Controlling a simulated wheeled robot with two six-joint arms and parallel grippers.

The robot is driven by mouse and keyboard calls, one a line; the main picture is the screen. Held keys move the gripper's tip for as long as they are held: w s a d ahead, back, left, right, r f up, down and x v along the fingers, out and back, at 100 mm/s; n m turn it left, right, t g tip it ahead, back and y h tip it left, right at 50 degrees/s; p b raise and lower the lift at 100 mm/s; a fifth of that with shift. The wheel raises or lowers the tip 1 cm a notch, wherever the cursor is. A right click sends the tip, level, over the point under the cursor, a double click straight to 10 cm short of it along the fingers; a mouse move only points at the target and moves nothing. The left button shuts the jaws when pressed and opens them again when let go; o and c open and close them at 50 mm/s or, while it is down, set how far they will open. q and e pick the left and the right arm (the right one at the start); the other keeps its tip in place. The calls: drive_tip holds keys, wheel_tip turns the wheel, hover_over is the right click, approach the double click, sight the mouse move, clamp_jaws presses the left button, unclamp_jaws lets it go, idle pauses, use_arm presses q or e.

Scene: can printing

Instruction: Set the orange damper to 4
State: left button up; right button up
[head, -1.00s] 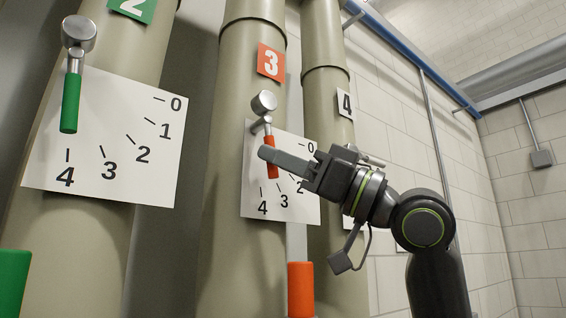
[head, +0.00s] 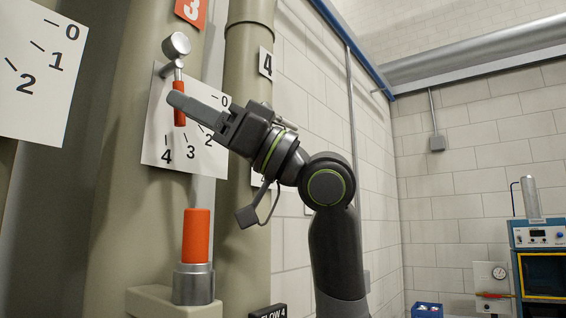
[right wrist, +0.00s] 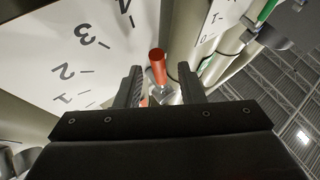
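The orange damper handle (head: 180,112) hangs almost straight down from its metal pivot arm with a round silver knob (head: 176,45). It stands off a white dial plate (head: 152,150) marked 0 to 4. In the head view its lower end appears between the 3 and 4 marks; the exact setting is hard to tell. My right gripper (head: 190,103) reaches across the handle from the right. In the right wrist view, the orange handle (right wrist: 158,68) shows between the two parted fingers (right wrist: 160,87), with visible gaps on both sides. My left gripper is out of view.
An orange cylinder (head: 196,236) on a metal base stands below the dial. The pipe marked 4 (head: 247,130) is close behind my right gripper. Another dial plate (head: 38,75) is at the left. A blue-framed bench unit (head: 540,260) stands far right.

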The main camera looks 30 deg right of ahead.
drive_tip(key=b+v, duration=0.7)
drive_tip(key=v, duration=0.9)
drive_tip(key=shift+d, duration=0.1)
